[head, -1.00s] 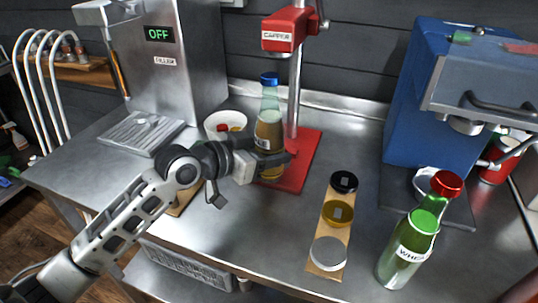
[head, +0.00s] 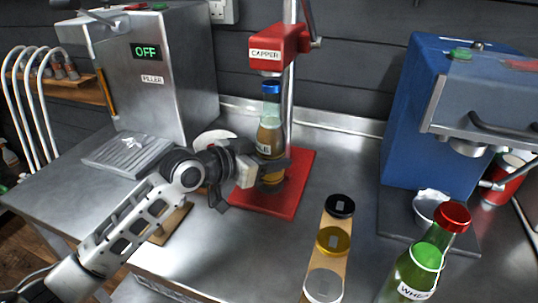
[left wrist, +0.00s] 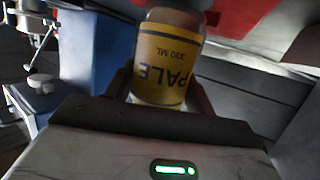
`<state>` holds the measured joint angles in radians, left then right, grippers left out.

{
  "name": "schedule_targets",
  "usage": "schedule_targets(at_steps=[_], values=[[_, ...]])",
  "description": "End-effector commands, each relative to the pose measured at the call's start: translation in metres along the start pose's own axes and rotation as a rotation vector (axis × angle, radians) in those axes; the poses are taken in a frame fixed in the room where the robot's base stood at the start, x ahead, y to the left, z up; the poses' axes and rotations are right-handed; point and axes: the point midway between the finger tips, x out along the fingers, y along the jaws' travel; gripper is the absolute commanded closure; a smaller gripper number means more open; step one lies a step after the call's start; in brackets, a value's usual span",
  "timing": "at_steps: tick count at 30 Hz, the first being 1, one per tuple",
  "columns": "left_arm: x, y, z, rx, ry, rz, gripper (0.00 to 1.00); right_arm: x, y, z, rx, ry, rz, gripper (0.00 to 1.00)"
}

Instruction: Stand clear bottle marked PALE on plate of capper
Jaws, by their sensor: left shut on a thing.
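The clear bottle marked PALE (head: 271,133) has a blue cap and amber contents. My left gripper (head: 272,165) is shut on its lower part and holds it upright over the red plate of the capper (head: 275,199), below the red capper head (head: 275,47). I cannot tell whether the bottle's base touches the plate. In the left wrist view the yellow PALE label (left wrist: 168,65) shows between the fingers, upside down in the picture. My right gripper is not in view.
A green bottle marked WHEAT (head: 415,270) with a red cap stands at front right. A wooden strip with several round lids (head: 333,238) lies in the middle. The filler (head: 160,75) is left, a blue machine (head: 420,120) right. A white bowl (head: 214,138) is behind my gripper.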

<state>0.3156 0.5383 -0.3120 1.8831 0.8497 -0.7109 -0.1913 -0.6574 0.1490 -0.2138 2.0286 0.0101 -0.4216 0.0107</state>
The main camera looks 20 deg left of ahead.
Motion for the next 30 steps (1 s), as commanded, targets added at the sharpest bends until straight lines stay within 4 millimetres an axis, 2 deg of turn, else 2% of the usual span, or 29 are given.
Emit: schedule_targets(at_steps=[6,30], values=[[-0.0002,0.0,-0.0015,0.0,0.005,0.0,0.67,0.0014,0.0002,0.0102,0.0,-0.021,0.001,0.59],[-0.0017,0.0004,-0.0013,0.0,0.005,0.0,0.67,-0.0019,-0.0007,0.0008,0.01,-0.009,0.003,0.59]])
